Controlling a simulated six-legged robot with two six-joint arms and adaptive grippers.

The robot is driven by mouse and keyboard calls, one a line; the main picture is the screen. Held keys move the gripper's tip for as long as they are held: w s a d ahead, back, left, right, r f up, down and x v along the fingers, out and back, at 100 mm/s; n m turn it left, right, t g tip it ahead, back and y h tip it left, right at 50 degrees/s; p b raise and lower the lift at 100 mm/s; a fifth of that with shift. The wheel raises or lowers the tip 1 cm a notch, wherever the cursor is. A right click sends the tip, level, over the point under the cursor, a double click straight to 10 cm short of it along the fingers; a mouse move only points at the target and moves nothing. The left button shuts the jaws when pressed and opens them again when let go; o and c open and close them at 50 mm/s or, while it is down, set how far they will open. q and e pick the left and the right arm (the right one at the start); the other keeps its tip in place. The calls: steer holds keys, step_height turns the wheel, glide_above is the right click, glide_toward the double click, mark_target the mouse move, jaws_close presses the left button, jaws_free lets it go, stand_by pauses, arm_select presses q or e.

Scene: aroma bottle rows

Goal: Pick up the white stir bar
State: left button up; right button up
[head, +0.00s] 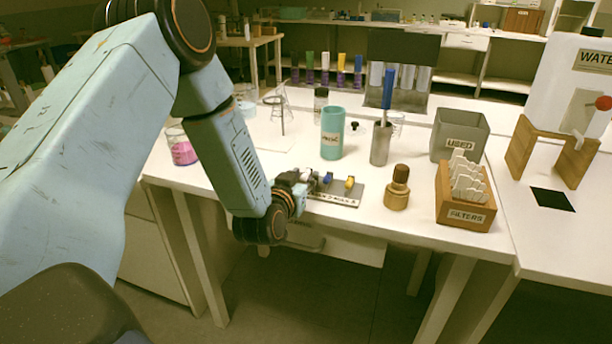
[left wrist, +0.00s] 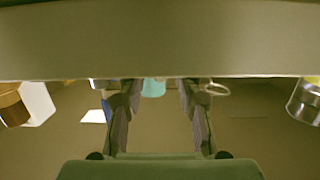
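A small grey tray (head: 350,200) with a lettered front lies near the front edge of the white bench. A blue piece (head: 328,178) and a yellow piece (head: 349,184) stand out on it. I cannot pick out the white stir bar for sure; my gripper covers the tray's left end. My left gripper (head: 305,183) is low at that left end. A broad beige band crosses just beyond the fingertips there. My right gripper is not in view.
A teal cup (head: 332,133) and a grey metal cylinder (head: 380,145) stand behind the tray. A brown-capped bottle (head: 397,188) and a wooden filter box (head: 466,208) stand to its right. A beaker of pink liquid (head: 183,150) is at the left.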

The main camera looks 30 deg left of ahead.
arm_select(q)
jaws_close()
